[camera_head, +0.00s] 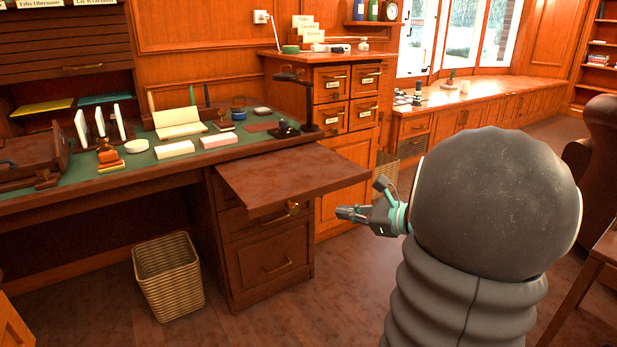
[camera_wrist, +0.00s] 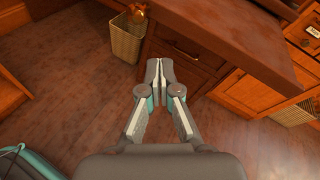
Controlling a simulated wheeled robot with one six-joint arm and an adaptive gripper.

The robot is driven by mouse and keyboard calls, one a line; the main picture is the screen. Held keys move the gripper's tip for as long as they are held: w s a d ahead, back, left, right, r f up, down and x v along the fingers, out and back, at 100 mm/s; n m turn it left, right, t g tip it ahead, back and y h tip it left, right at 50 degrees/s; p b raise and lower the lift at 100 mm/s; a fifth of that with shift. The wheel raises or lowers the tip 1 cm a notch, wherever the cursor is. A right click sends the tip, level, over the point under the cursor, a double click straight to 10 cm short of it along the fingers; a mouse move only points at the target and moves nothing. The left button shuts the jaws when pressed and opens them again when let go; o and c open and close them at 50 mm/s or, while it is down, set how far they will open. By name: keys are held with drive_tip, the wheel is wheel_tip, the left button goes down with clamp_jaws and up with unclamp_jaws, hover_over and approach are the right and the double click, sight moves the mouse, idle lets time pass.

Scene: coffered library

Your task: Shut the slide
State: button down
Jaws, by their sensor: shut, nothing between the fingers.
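The slide (camera_head: 290,178) is a flat reddish-brown wooden board that stands out from the desk front, just under the desk top and above the drawers. It also shows in the wrist view (camera_wrist: 235,38), across the upper middle and right. A brass handle (camera_head: 288,210) shows just beneath its front edge. My gripper (camera_head: 345,213) is in front of the slide's front edge, near its right corner and a little lower, apart from it as far as I can tell. In the wrist view my gripper (camera_wrist: 158,67) has its fingers together with nothing between them.
A wicker basket (camera_head: 168,275) stands on the floor left of the drawers (camera_head: 265,260). The desk top (camera_head: 140,160) holds stamps, white blocks and an open book. A small drawer cabinet (camera_head: 347,97) stands behind the slide. The floor in front is clear. A chair (camera_head: 600,150) is at right.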

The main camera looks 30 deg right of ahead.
sight(363, 177)
drive_tip(key=s+d+m+t+h, duration=0.3)
drive_tip(key=d+m+t+h, duration=0.35)
drive_tip(key=d, duration=1.05)
drive_tip(key=shift+m+g+y, duration=0.55)
drive_tip(key=shift+m+g, duration=0.2)
drive_tip(key=shift+g, duration=0.2)
drive_tip(key=w, duration=0.4)
drive_tip(key=w+a, duration=0.1)
drive_tip(key=w, duration=0.4)
drive_tip(key=w+p, duration=0.1)
drive_tip(key=w, duration=0.4)
drive_tip(key=shift+a+f, duration=0.3)
drive_tip(key=shift+f, duration=0.1)
